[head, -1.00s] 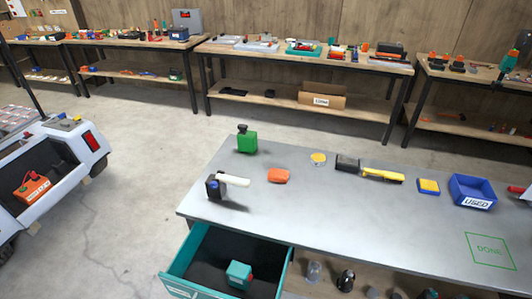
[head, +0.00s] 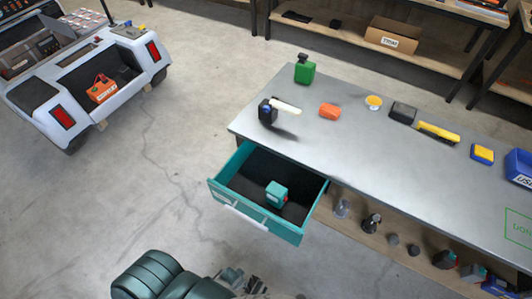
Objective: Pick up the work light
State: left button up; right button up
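A black item with a white bar (head: 272,108), possibly the work light, stands on the grey workbench (head: 350,165) near its left end. I cannot tell for sure which item is the work light. A teal block with a red part (head: 277,194) lies in the open teal drawer (head: 226,208) below the bench top. My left gripper (head: 243,284) shows partly at the bottom edge, below the drawer and apart from it. Its fingers are cut off and too unclear to read. My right gripper is out of view.
On the bench are a green can (head: 305,70), an orange item (head: 329,111), a yellow disc (head: 373,102), a black block (head: 402,112), a yellow bar (head: 438,133) and a blue bin (head: 519,167). A white cart (head: 120,75) stands left. Floor between is clear.

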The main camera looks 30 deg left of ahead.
aim_at(275, 194)
jog(key=k+j+u, duration=0.15)
jog(key=u, duration=0.7)
jog(key=k+l+z, duration=0.15)
jog(key=z, duration=0.25)
jog(key=k+l+z, duration=0.1)
jog(key=l+z, duration=0.2)
jog(key=z, duration=0.15)
